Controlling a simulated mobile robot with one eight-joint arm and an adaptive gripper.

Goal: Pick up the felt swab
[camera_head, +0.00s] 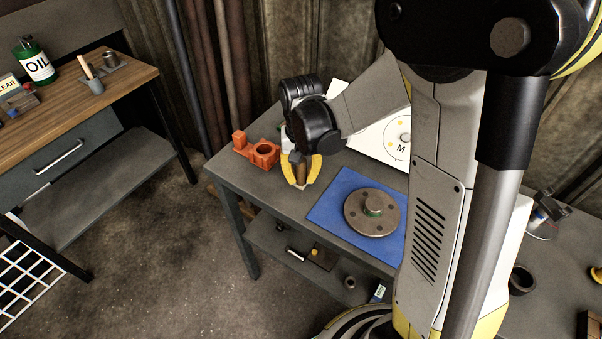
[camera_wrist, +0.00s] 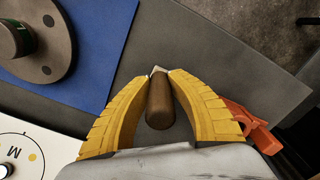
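The felt swab shows as a brown cylindrical handle with a small pale end, near the left end of the grey bench in the head view (camera_head: 301,173) and between my fingers in the wrist view (camera_wrist: 160,100). My gripper (camera_head: 300,184) points down over it, with one curved yellow finger on each side. In the wrist view my fingertips (camera_wrist: 163,74) come together at the pale end, with gaps beside the handle further up. The fingers look shut on the swab there. The pale end is partly hidden by the fingertips, and whether it touches the bench is unclear.
An orange-red fixture (camera_head: 263,151) stands just left of my gripper. A blue mat (camera_head: 329,208) with a round flanged part (camera_head: 366,222) lies to the right. A white panel marked M (camera_head: 373,142) is behind. A wooden-topped bench (camera_head: 120,82) stands at far left.

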